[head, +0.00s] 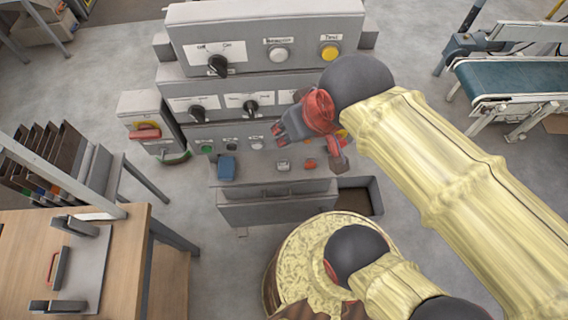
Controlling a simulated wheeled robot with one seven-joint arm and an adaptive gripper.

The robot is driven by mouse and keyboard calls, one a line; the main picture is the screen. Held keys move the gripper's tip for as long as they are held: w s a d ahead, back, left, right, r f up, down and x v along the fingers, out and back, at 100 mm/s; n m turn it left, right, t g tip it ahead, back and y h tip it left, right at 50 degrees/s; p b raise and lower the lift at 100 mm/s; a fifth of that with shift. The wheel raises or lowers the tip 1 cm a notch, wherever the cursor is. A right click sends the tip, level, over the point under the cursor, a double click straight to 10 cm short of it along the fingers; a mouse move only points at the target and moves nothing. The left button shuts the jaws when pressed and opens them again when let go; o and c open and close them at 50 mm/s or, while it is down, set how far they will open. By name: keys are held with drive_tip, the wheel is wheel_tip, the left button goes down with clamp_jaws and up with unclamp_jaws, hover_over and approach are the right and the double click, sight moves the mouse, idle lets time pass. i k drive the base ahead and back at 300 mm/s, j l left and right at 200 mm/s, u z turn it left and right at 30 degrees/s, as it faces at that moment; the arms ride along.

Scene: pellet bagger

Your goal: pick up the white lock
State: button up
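A small whitish block, which looks like the white lock (283,165), sits on the ledge at the foot of the grey control panel (262,185). A blue lock-like piece (227,167) lies to its left and a small red piece (310,164) to its right. My gripper (310,146), grey and red, hangs above and in front of the panel's lower row, up from the white lock in the picture and apart from it. Its fingers look spread, with nothing seen between them. The gripper hides part of the panel's right side.
Above the ledge are rows of knobs and buttons, with a black knob (218,65) and a yellow button (329,53). A grey box with a red handle (145,132) stands left. A wooden table (125,255) is lower left. A conveyor (515,75) is at right.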

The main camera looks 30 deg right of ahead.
sight(282, 166)
drive_tip(key=k+j+z, duration=0.1)
drive_tip(key=z, duration=0.4)
drive_tip(key=k+j+z, duration=0.15)
drive_tip(key=j+z, duration=0.15)
drive_tip(key=z, duration=0.2)
drive_tip(key=k+j+z, duration=0.1)
drive_tip(key=z, duration=0.4)
drive_tip(key=k+j+z, duration=0.2)
drive_tip(key=k+j, duration=0.15)
drive_tip(key=k+j+z, duration=0.2)
drive_tip(key=k, duration=0.4)
drive_tip(key=i+j, duration=0.1)
